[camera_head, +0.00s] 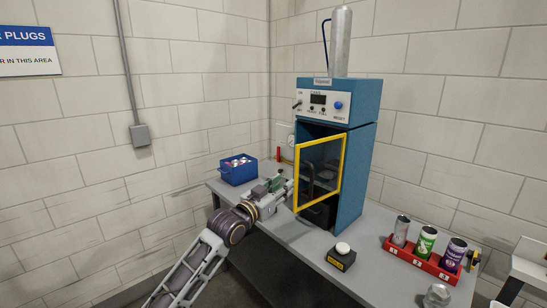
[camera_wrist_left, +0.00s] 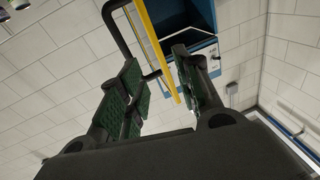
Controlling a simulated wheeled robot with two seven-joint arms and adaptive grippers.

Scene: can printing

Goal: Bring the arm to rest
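My left gripper (camera_head: 287,188) is at the left side of the blue machine (camera_head: 357,165), by the lower left edge of its yellow-framed glass door (camera_head: 343,166). In the left wrist view my left gripper (camera_wrist_left: 160,88) is open, its two green-padded fingers apart with nothing clamped between them. The yellow door edge (camera_wrist_left: 152,37) and the black door handle (camera_wrist_left: 122,42) show just beyond and between the fingertips; I cannot tell whether they touch. The door stands ajar, with the dark interior showing below it. My right gripper is not in view.
A blue bin (camera_head: 238,174) with small items stands at the table's back left. A black box with a white button (camera_head: 342,252) sits in front of the machine. A red rack (camera_head: 419,262) holds three cans on the right. Walls close off the back.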

